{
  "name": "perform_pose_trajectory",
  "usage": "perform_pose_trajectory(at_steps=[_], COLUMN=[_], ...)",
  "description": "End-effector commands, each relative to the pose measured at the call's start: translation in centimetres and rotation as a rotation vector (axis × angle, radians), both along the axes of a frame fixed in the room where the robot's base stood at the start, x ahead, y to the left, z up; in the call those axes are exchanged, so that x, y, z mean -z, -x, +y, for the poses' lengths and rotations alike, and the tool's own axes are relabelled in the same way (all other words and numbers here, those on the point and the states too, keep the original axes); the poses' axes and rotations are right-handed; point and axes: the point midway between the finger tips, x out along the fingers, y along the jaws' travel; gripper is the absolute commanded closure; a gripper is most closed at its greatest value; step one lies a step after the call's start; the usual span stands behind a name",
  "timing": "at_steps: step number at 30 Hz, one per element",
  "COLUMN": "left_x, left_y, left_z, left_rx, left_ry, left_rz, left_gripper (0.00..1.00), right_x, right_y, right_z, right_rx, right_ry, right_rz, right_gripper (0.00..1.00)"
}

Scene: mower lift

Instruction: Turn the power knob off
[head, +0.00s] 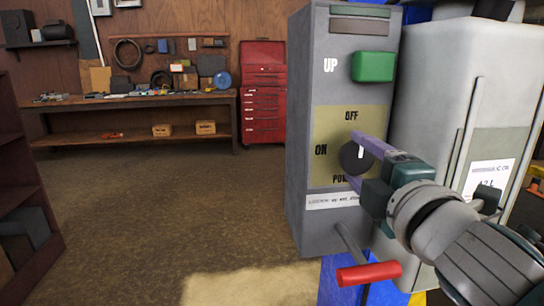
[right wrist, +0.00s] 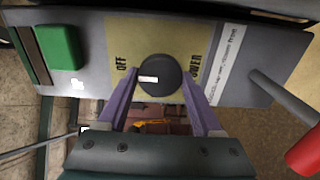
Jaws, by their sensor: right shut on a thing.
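The power knob (head: 352,163) is a dark round knob on the yellow panel (head: 331,127) of the grey control box. Its short white mark stands upright in the head view, towards the OFF label (head: 351,115) above; the ON label (head: 321,150) is to the left. In the right wrist view the knob (right wrist: 162,68) has its mark on the OFF side. My right gripper (head: 357,158) has its purple fingers on either side of the knob, shut on it. My left gripper is not in view.
A green UP button (head: 373,67) is above the panel. A red-handled lever (head: 368,274) sticks out below the knob, close to my right arm. A pale grey cabinet (head: 436,85) stands right of the box. A workbench (head: 130,102) and red tool chest (head: 264,100) stand behind open floor.

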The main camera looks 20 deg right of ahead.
Motion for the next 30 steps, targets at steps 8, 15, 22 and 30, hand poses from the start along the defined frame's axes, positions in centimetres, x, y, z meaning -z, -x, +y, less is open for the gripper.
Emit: perform_pose_trajectory(at_steps=[8,15,22,30], left_x=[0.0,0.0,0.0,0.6], left_y=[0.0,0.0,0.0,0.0], left_z=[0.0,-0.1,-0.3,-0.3], left_rx=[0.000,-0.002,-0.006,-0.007], left_ry=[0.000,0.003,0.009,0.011], left_rz=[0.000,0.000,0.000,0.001], left_gripper=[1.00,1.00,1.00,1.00], right_x=[-0.1,0.0,0.0,0.3], right_y=[0.0,0.0,0.2,4.1], right_z=[0.0,0.0,0.1,1.0], right_rx=[-0.001,-0.001,-0.001,-0.001], right_ry=[-0.004,-0.002,-0.001,-0.001], right_rz=[-0.002,-0.001,0.000,0.002], right_gripper=[0.24,0.05,0.05,0.05])
